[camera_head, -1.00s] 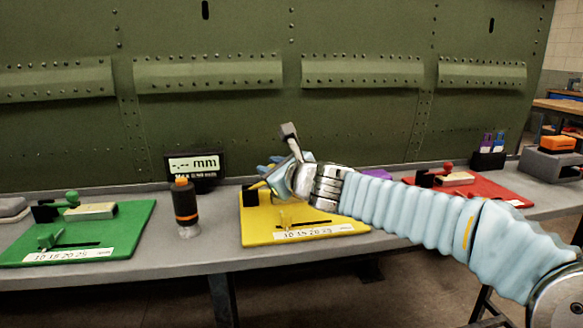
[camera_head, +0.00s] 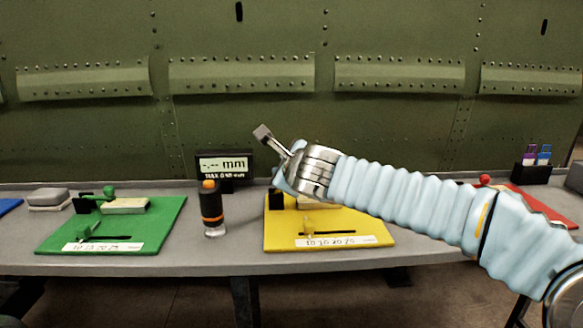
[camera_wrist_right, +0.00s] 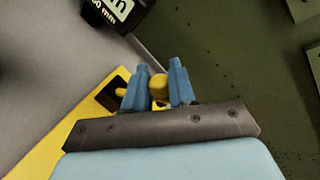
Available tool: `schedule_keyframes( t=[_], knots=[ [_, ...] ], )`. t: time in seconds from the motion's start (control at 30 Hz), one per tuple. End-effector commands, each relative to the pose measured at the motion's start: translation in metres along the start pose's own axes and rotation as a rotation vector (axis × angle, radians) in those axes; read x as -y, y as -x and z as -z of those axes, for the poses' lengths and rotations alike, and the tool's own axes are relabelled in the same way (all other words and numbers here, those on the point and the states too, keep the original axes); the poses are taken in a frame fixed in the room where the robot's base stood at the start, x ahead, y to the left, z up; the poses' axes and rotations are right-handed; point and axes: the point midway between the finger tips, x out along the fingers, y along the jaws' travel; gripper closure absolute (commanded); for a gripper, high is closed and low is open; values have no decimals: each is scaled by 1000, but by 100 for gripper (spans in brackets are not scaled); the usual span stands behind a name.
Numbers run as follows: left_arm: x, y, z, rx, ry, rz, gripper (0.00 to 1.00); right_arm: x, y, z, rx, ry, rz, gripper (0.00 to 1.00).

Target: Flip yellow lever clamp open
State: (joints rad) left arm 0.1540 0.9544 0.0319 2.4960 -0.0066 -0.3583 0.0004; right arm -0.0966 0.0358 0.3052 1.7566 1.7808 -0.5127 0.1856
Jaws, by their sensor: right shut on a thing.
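The yellow board (camera_head: 290,232) lies on the bench with its clamp at the back left, mostly hidden behind my right wrist in the head view. In the right wrist view, my right gripper (camera_wrist_right: 158,85) has its blue fingers on both sides of the yellow lever knob (camera_wrist_right: 158,86), shut on it. The clamp's black block (camera_wrist_right: 112,92) stands just left of the fingers there, and it also shows in the head view (camera_head: 276,199). The lever's exact angle cannot be told. My left gripper is not in view.
An orange-and-black cylinder (camera_head: 211,208) stands left of the yellow board. A black mm display (camera_head: 224,166) stands behind it. A green board (camera_head: 150,230) lies left, a red board (camera_head: 540,205) right. The green riveted panel (camera_head: 260,120) rises behind the bench.

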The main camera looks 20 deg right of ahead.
Motion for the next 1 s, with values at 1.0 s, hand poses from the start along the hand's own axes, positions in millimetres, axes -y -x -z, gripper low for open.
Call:
schedule_keyframes(
  t=[1.0],
  knots=[
    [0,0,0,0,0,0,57,-20,-8,-33,-217,534,1,100]
  ],
)
